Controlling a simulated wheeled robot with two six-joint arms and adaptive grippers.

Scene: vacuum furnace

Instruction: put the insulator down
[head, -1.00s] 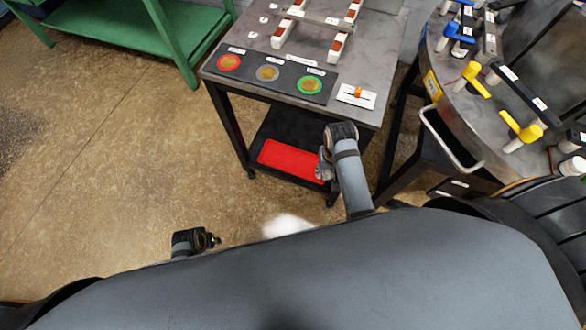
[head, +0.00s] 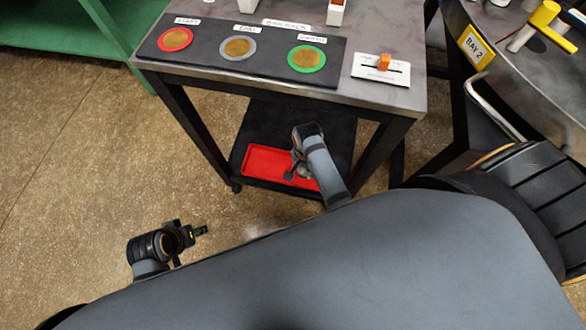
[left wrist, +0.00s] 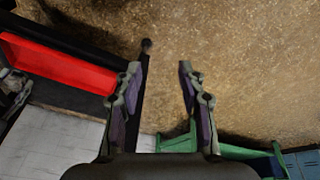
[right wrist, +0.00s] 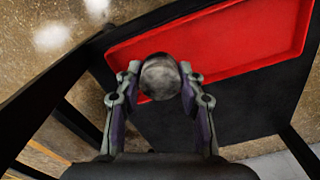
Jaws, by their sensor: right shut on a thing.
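The insulator (right wrist: 160,78) shows in the right wrist view as a rounded, mottled grey piece between the fingertips of my right gripper (right wrist: 160,88). That gripper is shut on it, in front of the red tray (right wrist: 225,35); I cannot tell whether they touch. In the head view my right gripper (head: 297,162) is beside the tray (head: 262,160) on the cart's lower shelf, and the insulator cannot be made out. My left gripper (head: 200,232) is over the floor at lower left. The left wrist view shows it (left wrist: 160,72) open and empty.
The cart's metal top (head: 405,95) carries a dark strip with red (head: 175,39), grey (head: 237,47) and green (head: 306,58) ringed discs, and a white plate with an orange knob (head: 384,61). A round bay with a handle (head: 495,108) stands right. A green bench (head: 60,30) is upper left.

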